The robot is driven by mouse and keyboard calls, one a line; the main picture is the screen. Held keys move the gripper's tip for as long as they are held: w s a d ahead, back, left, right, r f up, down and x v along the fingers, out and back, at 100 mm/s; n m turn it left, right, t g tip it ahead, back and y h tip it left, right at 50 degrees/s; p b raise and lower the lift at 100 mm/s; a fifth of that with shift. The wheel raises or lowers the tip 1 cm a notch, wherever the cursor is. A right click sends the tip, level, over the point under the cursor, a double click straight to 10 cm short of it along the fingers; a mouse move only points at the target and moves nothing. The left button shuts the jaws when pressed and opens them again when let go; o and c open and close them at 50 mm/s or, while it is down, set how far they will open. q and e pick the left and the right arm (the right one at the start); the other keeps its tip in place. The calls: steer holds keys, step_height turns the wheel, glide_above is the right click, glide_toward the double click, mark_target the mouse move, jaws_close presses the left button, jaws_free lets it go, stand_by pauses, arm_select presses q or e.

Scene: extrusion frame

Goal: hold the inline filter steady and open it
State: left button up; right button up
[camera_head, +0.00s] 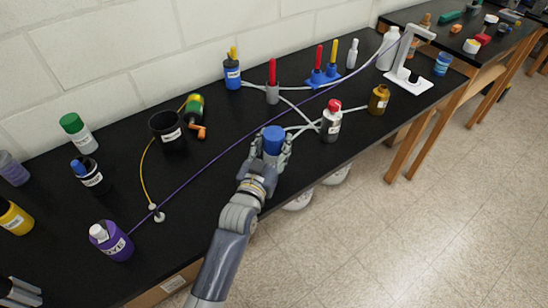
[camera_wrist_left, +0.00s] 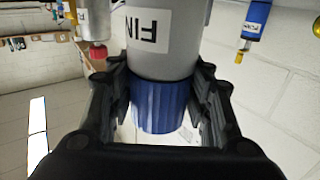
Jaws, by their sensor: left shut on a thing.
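The inline filter, taken to be the grey cylinder with a blue cap, stands near the bench's front edge. In the head view I see its blue cap (camera_head: 273,133); the gripper hides most of its body. In the left wrist view the picture is upside down: the grey body (camera_wrist_left: 165,58) bears a white label reading "FIN", and the ribbed blue cap (camera_wrist_left: 158,105) sits between the fingers. My left gripper (camera_head: 272,150) is shut on the filter, its dark fingers (camera_wrist_left: 160,112) at both sides of the cap. My right gripper is not in view.
A red-capped grey bottle (camera_head: 331,122) and a brown bottle (camera_head: 379,99) stand to the right. Pale tubes (camera_head: 297,112) and a purple line (camera_head: 230,147) cross the black bench (camera_head: 222,180). A black cup (camera_head: 166,131) stands left. Bare bench lies left of the gripper.

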mark_target(270, 142)
arm_select(q)
steer(key=shift+r, duration=0.1)
steer(key=shift+r, duration=1.5)
steer(key=shift+s+r+b, duration=0.15)
steer(key=shift+s+b, duration=0.05)
steer(key=shift+b, duration=0.1)
steer(key=r+b+v, duration=0.1)
steer(key=b+v, duration=0.1)
steer(key=v, duration=1.3)
steer(key=shift+s+r, duration=0.25)
steer(key=shift+r, duration=0.1)
steer(key=shift+a, duration=0.15)
steer(key=o, duration=0.6)
steer(key=c, duration=0.7)
steer(key=shift+o, duration=0.2)
